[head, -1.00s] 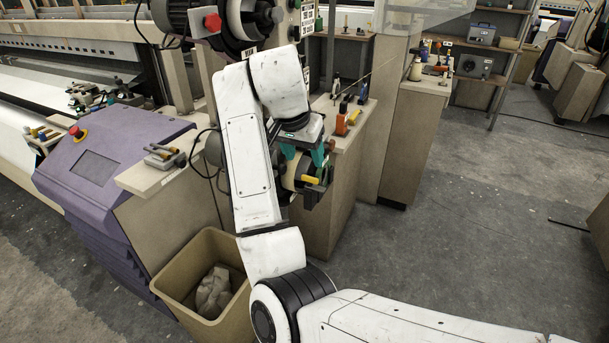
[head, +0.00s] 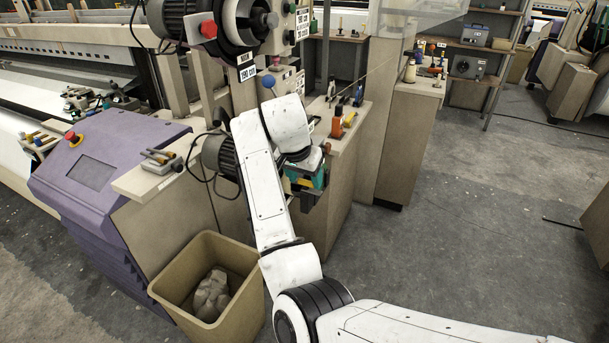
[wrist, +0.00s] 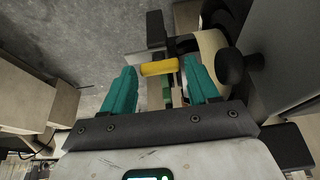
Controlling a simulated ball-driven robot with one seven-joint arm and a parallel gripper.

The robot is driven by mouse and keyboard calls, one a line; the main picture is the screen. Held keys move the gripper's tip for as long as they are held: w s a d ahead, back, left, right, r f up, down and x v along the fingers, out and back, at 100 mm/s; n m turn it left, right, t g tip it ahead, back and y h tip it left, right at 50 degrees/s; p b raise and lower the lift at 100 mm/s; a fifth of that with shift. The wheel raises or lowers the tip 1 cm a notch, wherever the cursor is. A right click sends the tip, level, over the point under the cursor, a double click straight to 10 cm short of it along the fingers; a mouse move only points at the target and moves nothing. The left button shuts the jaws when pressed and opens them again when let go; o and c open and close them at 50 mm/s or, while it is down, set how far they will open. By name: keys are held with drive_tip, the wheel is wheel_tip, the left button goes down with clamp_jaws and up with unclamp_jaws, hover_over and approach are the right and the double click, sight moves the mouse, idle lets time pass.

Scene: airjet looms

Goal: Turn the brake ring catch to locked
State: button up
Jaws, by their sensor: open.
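The brake ring catch appears to be the yellow bar (wrist: 160,67) in the wrist view. It lies crosswise in the gap between the teal fingers of my gripper (wrist: 161,90). The fingers are open, one on each side, with the right finger very near or touching the bar's end. A pale round drum (wrist: 212,47) and a dark knob (wrist: 240,66) stand just right of the fingers. In the head view my gripper (head: 306,180) is at the side of the loom by the dark motor (head: 222,155), and my arm hides most of the catch.
A beige bin (head: 190,262) with a crumpled bundle stands below on the left. The purple console (head: 100,165) with a red button is at the left. A shelf with an orange bottle (head: 337,125) and tools is behind my gripper.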

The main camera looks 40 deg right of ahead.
drive_tip(key=shift+f, duration=0.1)
drive_tip(key=shift+c, duration=0.4)
drive_tip(key=c, duration=0.7)
